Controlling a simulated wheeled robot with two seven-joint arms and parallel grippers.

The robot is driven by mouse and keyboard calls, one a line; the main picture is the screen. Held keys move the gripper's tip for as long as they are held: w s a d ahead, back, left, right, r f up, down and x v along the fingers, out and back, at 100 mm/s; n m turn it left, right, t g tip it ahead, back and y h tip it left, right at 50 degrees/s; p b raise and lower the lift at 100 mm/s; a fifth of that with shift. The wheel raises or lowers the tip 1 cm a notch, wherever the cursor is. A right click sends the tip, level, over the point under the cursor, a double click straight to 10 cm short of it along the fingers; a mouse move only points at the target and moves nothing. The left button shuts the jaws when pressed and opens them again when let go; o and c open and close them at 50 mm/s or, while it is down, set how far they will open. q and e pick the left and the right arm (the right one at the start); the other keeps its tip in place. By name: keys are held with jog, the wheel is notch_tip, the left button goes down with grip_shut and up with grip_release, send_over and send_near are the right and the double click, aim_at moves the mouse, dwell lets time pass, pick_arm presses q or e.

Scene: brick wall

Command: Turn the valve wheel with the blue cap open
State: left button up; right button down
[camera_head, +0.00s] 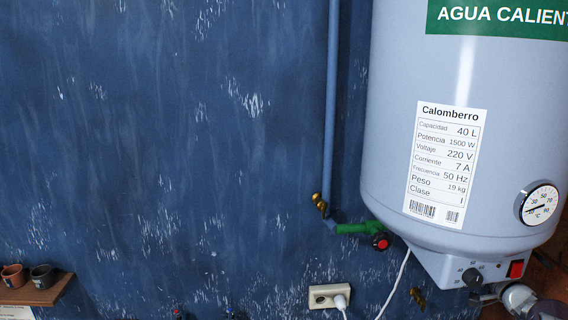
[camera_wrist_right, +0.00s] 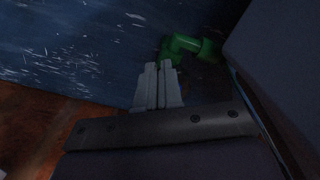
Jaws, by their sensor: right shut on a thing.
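My right gripper (camera_wrist_right: 158,72) is shut, its pale fingers close together, with the tips right by a green pipe fitting (camera_wrist_right: 187,46) in the right wrist view. The valve wheel between them is hidden, and no blue cap can be made out there. A valve with a red cap (camera_head: 381,242) sits on a green pipe (camera_head: 353,228) left of the heater's base. My left gripper is out of view.
A blue pipe (camera_head: 332,110) runs down the wall to a brass fitting (camera_head: 319,203). A white cable (camera_head: 396,284) hangs by a wall socket (camera_head: 329,296). A shelf with two pots (camera_head: 42,277) is at the lower left.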

jog(key=s+f+n+t+b, duration=0.1)
jog(key=s+f+b, duration=0.45)
jog(key=b, duration=0.75)
notch_tip(320, 180, up, 5)
jog(key=n+t+h+b, duration=0.2)
jog(key=n+b, duration=0.1)
jog(key=b, duration=0.6)
jog(key=w+p, duration=0.4)
jog(key=w, duration=0.2)
jog(key=shift+a+f, duration=0.15)
jog(key=shift+a, duration=0.15)
